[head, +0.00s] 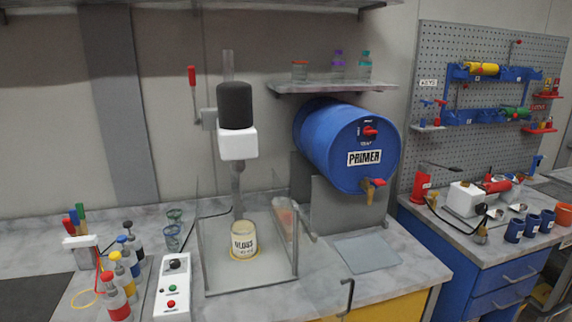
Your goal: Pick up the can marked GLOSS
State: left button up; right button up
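The can marked GLOSS (244,241) is a small pale, cream-coloured can with dark lettering and a yellowish base. It stands upright in the head view, left of the centre, on the base of a mixing stand behind clear panels. A black and white mixer head (237,120) hangs above it, with a grey shaft reaching down toward the can. I cannot tell whether the shaft's lower end is in the can or behind it. Neither of my grippers shows in this view.
A clear guard (294,250) surrounds the can. A white control box (173,285) and several bottles (117,300) stand to the left. A blue PRIMER drum (345,140) is at the right, above a flat grey plate (368,253). A black hook (348,290) rises at the counter's front edge.

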aim_at(243, 231)
jog(key=k, duration=0.6)
jog(key=u, duration=0.5)
jog(key=l+u, duration=0.15)
jog(key=u, duration=0.35)
jog(key=l+u, duration=0.1)
jog(key=u, duration=0.4)
jog(key=i+l, duration=0.1)
jog(key=l, duration=1.1)
jog(key=i+l, duration=0.15)
jog(key=l, duration=0.4)
jog(key=i+l, duration=0.1)
jog(key=l, duration=1.1)
jog(key=j+u, duration=0.15)
jog(key=j, duration=1.7)
jog(key=i+l, duration=0.15)
jog(key=l, duration=0.2)
jog(key=i+l, duration=0.15)
jog(key=l, duration=0.15)
jog(key=i+l, duration=0.15)
jog(key=l, duration=0.2)
